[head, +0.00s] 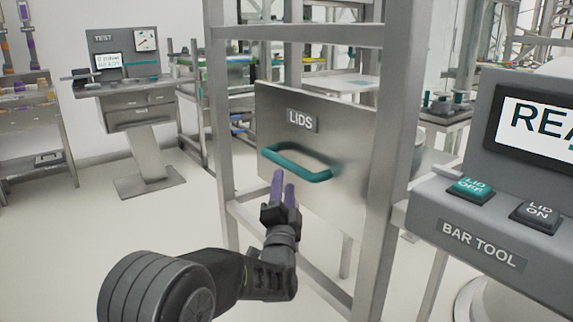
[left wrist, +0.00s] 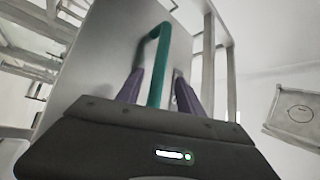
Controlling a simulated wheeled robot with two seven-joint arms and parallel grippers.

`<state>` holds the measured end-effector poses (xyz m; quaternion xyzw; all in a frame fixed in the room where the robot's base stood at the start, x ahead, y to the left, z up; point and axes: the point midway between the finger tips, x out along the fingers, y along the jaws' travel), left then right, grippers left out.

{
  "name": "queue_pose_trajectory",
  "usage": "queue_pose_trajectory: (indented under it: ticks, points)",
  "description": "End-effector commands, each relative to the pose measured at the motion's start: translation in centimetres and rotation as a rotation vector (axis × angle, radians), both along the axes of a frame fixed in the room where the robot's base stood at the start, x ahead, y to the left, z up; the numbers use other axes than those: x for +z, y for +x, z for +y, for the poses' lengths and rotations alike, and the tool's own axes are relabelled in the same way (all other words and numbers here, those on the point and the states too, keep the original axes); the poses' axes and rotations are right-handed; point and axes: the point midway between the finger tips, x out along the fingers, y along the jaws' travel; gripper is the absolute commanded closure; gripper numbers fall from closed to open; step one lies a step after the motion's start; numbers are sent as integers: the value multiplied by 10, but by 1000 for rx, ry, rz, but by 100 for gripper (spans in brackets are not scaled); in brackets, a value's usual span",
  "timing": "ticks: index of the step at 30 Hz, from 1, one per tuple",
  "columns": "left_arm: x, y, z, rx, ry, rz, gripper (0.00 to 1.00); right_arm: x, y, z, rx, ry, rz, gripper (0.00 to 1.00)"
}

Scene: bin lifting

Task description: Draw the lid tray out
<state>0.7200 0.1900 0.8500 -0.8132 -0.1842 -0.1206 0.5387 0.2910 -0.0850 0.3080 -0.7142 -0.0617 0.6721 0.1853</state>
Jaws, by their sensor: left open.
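The lid tray's grey front panel (head: 340,160), marked LIDS, stands in a metal frame. A teal bar handle (head: 297,165) sticks out from it. My left gripper (head: 284,180) is just below and in front of the handle in the head view, its purple fingers pointing up toward it. In the left wrist view the teal handle (left wrist: 158,70) runs between the two spread purple fingers (left wrist: 157,82). The left gripper is open; I cannot tell whether a finger touches the bar. The panel also shows in the left wrist view (left wrist: 110,45). My right gripper is not in view.
Frame posts (head: 222,120) stand left and right (head: 398,170) of the panel. A TEST stand (head: 135,110) is at the back left. The floor (head: 120,235) at the left is clear.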

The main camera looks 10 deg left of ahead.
Motion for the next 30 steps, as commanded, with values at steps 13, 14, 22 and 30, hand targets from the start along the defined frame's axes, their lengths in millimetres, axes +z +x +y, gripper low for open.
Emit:
queue_pose_trajectory:
  ticks: [13,14,22,30]
  points:
    - [10,26,5,0,-2,-1,56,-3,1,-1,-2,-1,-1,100]
    - [12,30,6,-1,-2,0,56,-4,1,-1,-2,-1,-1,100]
    - [26,64,12,-1,-2,0,56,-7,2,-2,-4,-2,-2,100]
    - [30,71,13,-2,-3,1,56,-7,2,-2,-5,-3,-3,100]
